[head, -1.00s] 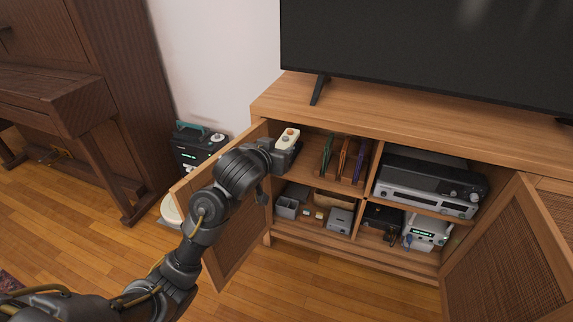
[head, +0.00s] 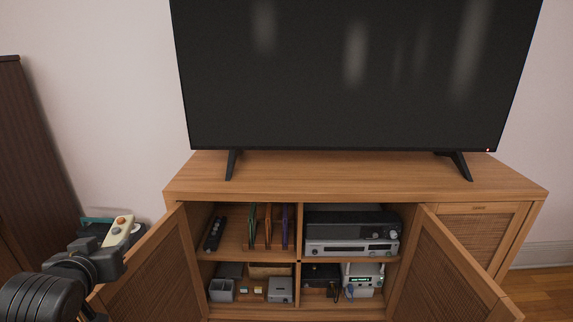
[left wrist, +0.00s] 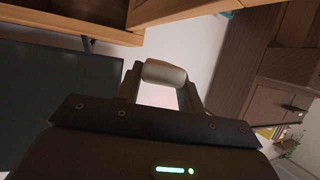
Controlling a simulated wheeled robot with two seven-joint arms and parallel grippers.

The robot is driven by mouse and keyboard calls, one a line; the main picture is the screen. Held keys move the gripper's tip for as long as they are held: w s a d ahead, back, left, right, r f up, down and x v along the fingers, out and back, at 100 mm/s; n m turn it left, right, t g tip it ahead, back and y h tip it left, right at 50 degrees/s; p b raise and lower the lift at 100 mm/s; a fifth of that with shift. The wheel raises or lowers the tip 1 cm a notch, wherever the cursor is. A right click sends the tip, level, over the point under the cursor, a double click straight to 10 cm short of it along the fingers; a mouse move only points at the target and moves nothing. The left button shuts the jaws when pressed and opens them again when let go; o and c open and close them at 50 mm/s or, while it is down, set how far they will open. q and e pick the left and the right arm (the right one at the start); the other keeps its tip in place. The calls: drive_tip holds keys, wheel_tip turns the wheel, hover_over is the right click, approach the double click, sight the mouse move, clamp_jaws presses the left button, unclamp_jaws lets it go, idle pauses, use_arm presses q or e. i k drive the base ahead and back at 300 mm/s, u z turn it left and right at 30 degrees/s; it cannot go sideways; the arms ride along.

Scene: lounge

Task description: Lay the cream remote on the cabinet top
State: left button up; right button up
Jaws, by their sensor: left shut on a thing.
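The cream remote (head: 118,231) with an orange button is held in my left gripper (head: 108,246), at the lower left of the head view. It is in front of and left of the open left cabinet door, apart from the cabinet. In the left wrist view, the remote's pale end (left wrist: 165,73) shows between the two fingers of the gripper (left wrist: 160,92). The cabinet top (head: 340,176) is bare wood in front of the television. My right gripper is not in view.
The large television (head: 350,75) stands on the cabinet top on two feet (head: 233,165). The left door (head: 150,270) and right door (head: 445,270) stand open. A dark remote (head: 215,233) lies on the upper left shelf. The front strip of the top is clear between the feet.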

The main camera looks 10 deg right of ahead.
sight(351, 178)
drive_tip(key=u, duration=1.7)
drive_tip(key=k, duration=1.65)
drive_tip(key=z, duration=2.3)
drive_tip(key=i, duration=1)
